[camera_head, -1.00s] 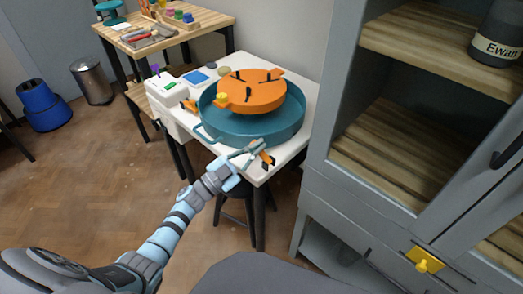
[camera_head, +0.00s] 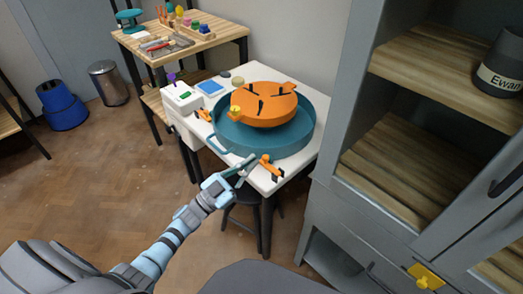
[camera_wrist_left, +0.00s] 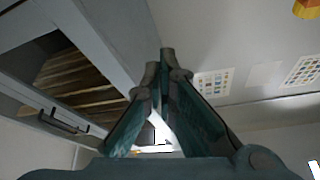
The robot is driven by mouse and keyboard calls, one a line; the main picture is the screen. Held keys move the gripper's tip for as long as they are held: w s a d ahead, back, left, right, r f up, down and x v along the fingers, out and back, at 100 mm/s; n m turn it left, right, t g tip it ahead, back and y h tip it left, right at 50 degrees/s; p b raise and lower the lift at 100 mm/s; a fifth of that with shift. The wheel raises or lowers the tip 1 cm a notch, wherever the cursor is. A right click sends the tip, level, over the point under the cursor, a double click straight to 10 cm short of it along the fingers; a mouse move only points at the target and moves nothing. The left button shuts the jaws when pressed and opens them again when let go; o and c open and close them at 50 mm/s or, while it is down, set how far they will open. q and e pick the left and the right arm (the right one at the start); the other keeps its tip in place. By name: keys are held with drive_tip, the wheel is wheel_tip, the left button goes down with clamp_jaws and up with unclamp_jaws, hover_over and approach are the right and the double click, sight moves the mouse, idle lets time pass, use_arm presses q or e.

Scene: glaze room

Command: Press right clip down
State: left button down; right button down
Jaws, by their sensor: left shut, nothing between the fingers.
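An orange clip with a dark end (camera_head: 270,167) stands at the front right edge of the white table, just outside the teal basin (camera_head: 298,143). A second orange clip (camera_head: 204,116) sits left of the basin. An orange disc (camera_head: 264,104) with black marks and a yellow knob (camera_head: 235,111) sits in the basin. My left gripper (camera_head: 249,163) is shut and empty, just left of the front clip; I cannot tell whether they touch. Its shut fingers (camera_wrist_left: 166,62) fill the middle of the left wrist view, where no clip shows. My right gripper is not in view.
A white box (camera_head: 182,99) and a blue pad (camera_head: 210,87) lie at the table's left. A grey cabinet (camera_head: 335,190) with wooden shelves stands close on the right. A dark stool (camera_head: 242,206) is under the table. Open floor lies at left.

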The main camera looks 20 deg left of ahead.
use_arm(q)
drive_tip(key=v, duration=0.4)
drive_tip(key=shift+s+f, duration=0.25)
drive_tip(key=shift+s, duration=0.1)
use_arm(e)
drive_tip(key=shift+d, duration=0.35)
